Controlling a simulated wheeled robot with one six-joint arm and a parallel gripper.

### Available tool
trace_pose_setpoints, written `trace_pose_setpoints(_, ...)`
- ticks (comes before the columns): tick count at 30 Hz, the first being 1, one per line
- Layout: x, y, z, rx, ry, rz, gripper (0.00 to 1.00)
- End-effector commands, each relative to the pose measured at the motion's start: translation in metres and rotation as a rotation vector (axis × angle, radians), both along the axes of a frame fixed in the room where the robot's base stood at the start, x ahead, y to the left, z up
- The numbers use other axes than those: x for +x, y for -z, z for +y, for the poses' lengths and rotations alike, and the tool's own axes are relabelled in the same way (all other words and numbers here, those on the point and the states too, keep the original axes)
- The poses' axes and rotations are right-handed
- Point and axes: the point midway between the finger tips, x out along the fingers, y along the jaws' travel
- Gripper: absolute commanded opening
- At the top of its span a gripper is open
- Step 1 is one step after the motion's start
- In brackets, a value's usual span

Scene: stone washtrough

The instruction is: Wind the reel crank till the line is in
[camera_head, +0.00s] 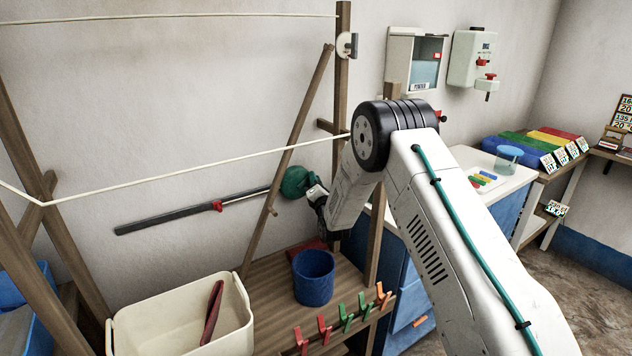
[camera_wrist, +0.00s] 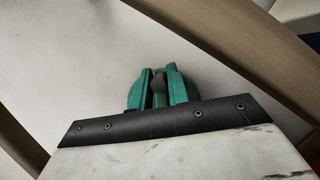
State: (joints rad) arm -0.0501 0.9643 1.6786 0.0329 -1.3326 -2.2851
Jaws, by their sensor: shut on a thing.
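My gripper (camera_head: 314,194) is at a rounded dark green body, which looks like the reel (camera_head: 294,181), by the wall left of my forearm. In the wrist view my gripper's green fingers (camera_wrist: 159,82) are shut on a dark crank knob (camera_wrist: 158,86). The rest of the crank is hidden behind the fingers and wrist. A pale line (camera_head: 200,172) runs from the left frame to the post behind my arm, sagging slightly. Another line (camera_head: 170,18) crosses near the top. Whether either enters the reel is hidden.
A blue bucket (camera_head: 313,280) stands on the wooden shelf below, with clothes pegs (camera_head: 345,318) along its front edge. A cream tub (camera_head: 185,312) is at lower left. A slanted wooden brace (camera_head: 290,155) passes close left of the green body.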

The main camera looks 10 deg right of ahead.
Motion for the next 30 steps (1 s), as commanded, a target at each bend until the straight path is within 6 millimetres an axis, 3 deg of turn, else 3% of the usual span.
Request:
trace_pose_setpoints(19, 0.000, 0.003, -0.003, 0.056, 0.003, 0.019, 0.00)
trace_pose_setpoints(30, 0.002, 0.015, -0.007, 0.300, 0.004, 0.097, 0.00)
